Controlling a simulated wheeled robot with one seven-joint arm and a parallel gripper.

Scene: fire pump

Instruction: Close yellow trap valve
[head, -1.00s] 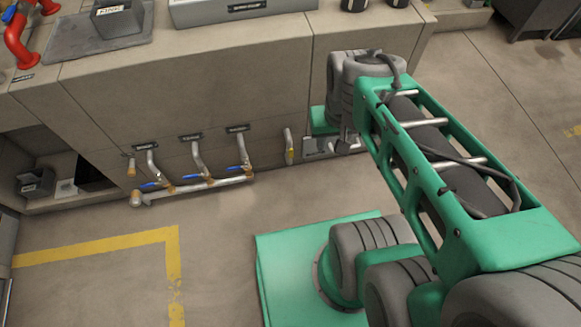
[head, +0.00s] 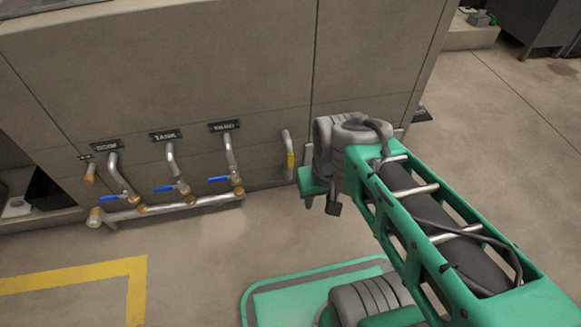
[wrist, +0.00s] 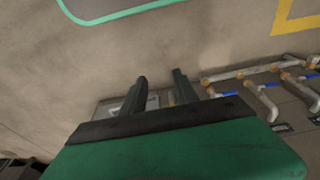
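A short grey pipe with a yellow part, seemingly the yellow trap valve (head: 290,158), stands against the beige panel, right of the row of blue-handled valves. It looks upright in the head view. My gripper (head: 322,198) is just right of it and a little lower, close to the panel; I cannot tell whether they touch. In the wrist view, my gripper's two dark fingers (wrist: 160,75) stand apart with a clear gap. A small pale, yellowish bit shows low behind the fingers, too hidden to identify.
Several pipes with blue handles (head: 219,179) join a low horizontal pipe (head: 165,209) left of the yellow valve. Black labels, one reading TANK (head: 165,135), sit above. The floor (head: 200,250) in front is open, with yellow tape (head: 75,275).

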